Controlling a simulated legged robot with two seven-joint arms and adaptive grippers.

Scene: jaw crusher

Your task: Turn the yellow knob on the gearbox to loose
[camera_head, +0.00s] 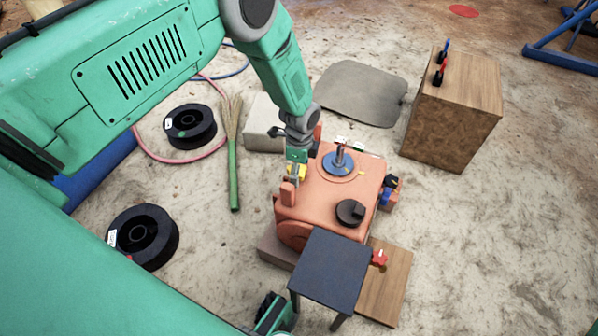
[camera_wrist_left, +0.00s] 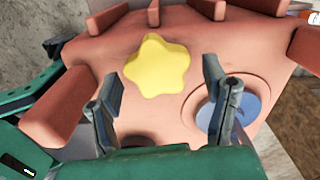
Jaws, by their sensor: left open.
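The yellow knob is star-shaped and sits on top of the orange gearbox (camera_head: 330,205). In the left wrist view the knob (camera_wrist_left: 157,66) shows whole, just beyond my fingertips. In the head view the knob (camera_head: 298,172) is partly hidden by my gripper. My left gripper (camera_wrist_left: 162,84) is open, its two fingers apart on either side of the knob's near edge, with nothing between them. I cannot tell whether a finger touches the knob. In the head view my left gripper (camera_head: 294,168) points down at the gearbox's left side.
A blue disc with a post (camera_head: 339,162) and a black knob (camera_head: 350,212) stand on the gearbox. A dark stool-like table (camera_head: 330,270) stands in front. A wooden box (camera_head: 455,115) is at the right. Black spools (camera_head: 143,237) lie at the left. Open floor lies right of the gearbox.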

